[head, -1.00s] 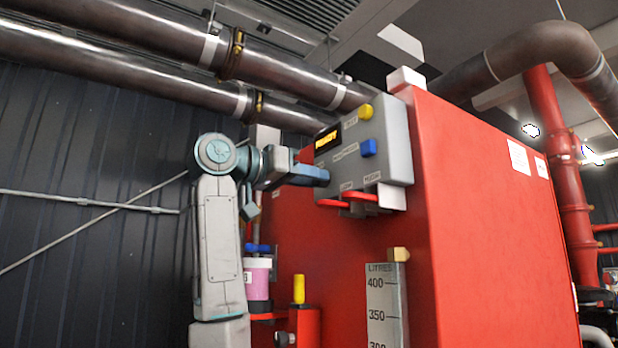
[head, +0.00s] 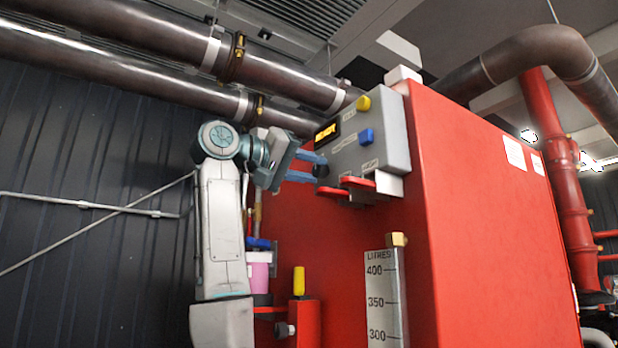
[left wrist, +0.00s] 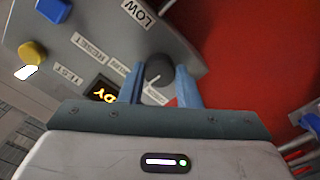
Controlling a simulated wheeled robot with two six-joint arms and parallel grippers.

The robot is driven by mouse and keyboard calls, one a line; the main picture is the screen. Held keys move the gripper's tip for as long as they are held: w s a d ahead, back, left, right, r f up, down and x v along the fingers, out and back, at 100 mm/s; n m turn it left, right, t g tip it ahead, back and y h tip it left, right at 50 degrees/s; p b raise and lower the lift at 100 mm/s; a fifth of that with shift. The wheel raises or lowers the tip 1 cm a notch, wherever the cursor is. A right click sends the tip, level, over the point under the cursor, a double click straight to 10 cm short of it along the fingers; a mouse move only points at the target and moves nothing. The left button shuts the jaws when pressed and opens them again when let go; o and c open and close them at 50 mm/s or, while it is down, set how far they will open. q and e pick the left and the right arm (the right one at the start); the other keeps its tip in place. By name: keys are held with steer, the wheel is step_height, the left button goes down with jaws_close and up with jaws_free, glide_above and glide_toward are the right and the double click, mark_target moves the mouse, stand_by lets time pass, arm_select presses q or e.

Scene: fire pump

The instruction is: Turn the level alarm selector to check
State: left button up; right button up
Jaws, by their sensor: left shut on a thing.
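The level alarm panel is a grey box (head: 388,140) on the upper corner of the red tank, with a lit amber display (head: 327,132). The dark round selector knob (head: 320,171) is at its lower left edge. My left gripper (head: 318,164) reaches it from the left, its two blue fingers at the knob. In the left wrist view the fingers (left wrist: 158,86) are on either side of the knob (left wrist: 158,68), shut on it. A pale mark shows on the knob, but I cannot tell its setting. My right gripper is not in view.
The panel also carries a yellow button (head: 363,103) and a blue button (head: 366,136). The large red tank (head: 490,200) fills the right. Pipes (head: 150,60) run overhead, and a litre gauge (head: 382,300) stands below.

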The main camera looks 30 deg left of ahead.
arm_select(q)
steer(key=n+b, duration=0.2)
steer(key=n, duration=0.2)
steer(key=shift+f+n+b, duration=0.1)
steer(key=shift+n+b, duration=0.2)
steer(key=n+b, duration=0.1)
steer(key=n, duration=0.2)
steer(key=shift+n+b, duration=0.5)
steer(key=shift+n, duration=0.4)
steer(key=o, duration=1)
